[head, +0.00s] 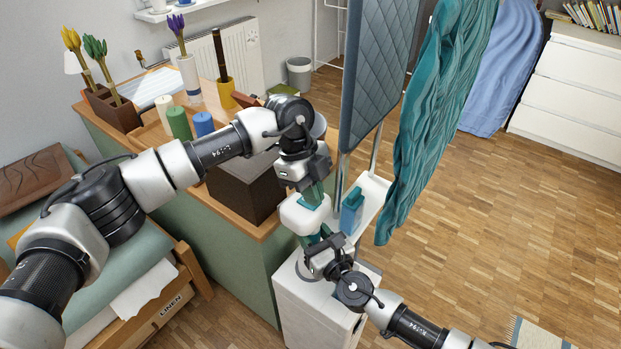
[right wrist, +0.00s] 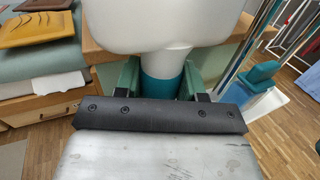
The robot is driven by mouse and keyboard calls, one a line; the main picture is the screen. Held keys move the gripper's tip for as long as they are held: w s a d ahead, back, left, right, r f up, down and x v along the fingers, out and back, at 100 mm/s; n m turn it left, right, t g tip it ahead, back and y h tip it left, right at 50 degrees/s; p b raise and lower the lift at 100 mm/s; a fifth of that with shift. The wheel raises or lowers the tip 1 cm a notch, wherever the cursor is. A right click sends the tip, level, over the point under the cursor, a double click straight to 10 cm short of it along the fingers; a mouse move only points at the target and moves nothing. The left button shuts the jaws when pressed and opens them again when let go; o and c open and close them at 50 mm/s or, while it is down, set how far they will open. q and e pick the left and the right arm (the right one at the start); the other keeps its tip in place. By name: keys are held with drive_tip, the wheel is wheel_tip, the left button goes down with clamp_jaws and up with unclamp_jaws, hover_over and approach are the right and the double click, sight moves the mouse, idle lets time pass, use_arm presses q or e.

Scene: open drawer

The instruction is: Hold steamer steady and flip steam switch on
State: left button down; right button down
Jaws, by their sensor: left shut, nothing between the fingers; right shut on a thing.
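The steamer (head: 303,216) has a rounded white body and, in the right wrist view, a teal neck (right wrist: 162,86) below a pale grey-white body (right wrist: 160,25). My right gripper (head: 318,238) is shut on this neck from below, one finger on each side; its fingers also show in the right wrist view (right wrist: 163,78). The steamer is held roughly upright. My left gripper (head: 313,196) points down at the top of the white body, shut and empty. Its tips are at or just above the surface; I cannot tell if they touch. The steam switch cannot be made out, perhaps hidden by the left gripper.
A teal block (head: 351,212) stands on a white base behind the steamer. A padded blue board (head: 378,70) and hanging teal cloth (head: 440,110) rise to the right. A wooden-topped green cabinet (head: 262,232) with a dark box (head: 240,190) is left. A white cabinet (head: 310,305) stands below.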

use_arm(q)
drive_tip(key=shift+f, duration=0.1)
drive_tip(key=shift+s+d+f, duration=0.1)
drive_tip(key=shift+s+f, duration=0.05)
drive_tip(key=shift+f, duration=0.3)
drive_tip(key=shift+w+a+r, duration=0.1)
drive_tip(key=shift+w+a, duration=0.5)
drive_tip(key=shift+a, duration=0.15)
drive_tip(key=shift+r, duration=0.6)
drive_tip(key=v, duration=1.3)
drive_tip(key=shift+s+d, duration=0.25)
drive_tip(key=shift+r, duration=0.15)
